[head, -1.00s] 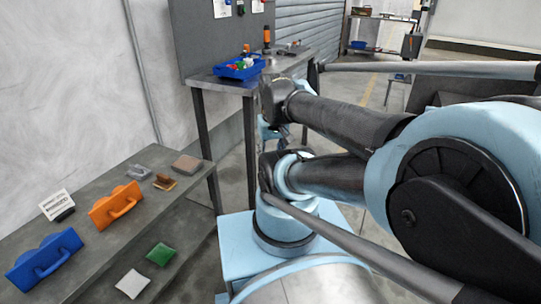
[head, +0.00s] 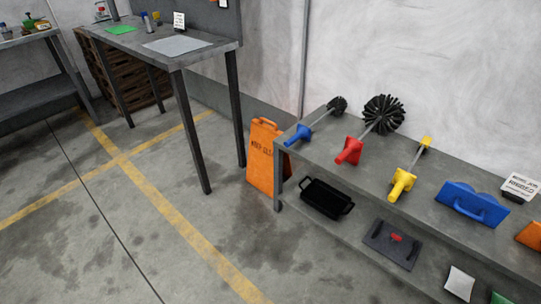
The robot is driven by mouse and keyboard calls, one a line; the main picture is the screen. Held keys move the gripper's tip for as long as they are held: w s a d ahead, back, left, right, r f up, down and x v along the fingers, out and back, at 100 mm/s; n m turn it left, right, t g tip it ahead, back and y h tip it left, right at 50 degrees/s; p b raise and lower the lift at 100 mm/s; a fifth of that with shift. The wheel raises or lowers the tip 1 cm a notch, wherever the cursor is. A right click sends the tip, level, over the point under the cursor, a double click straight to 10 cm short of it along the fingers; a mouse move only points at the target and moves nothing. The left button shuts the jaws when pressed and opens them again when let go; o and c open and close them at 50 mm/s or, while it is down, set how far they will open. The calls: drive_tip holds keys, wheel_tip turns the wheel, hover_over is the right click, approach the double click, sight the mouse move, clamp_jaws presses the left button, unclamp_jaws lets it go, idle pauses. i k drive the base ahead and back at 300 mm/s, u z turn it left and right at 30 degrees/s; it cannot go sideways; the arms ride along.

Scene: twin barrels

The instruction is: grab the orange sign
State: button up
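The orange sign (head: 264,160) stands upright on the floor in the head view, near the middle. It is a folding floor sign with dark lettering and a handle opening at its top. It stands just left of the low grey shelf bench, close to the bench's end leg, with the wall behind. The bench end hides a little of its right side. My gripper is not in view.
The low shelf bench (head: 355,175) bears blue, red and yellow handled brushes and a blue block tool (head: 472,205). Its lower shelf holds a black tray (head: 325,198). A tall table (head: 160,50) stands left of the sign. The floor (head: 150,220) in front is clear.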

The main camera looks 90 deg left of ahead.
sight(259, 171)
drive_tip(key=u, duration=3.9)
drive_tip(key=k, duration=1.25)
drive_tip(key=u, duration=0.85)
drive_tip(key=i, duration=1.5)
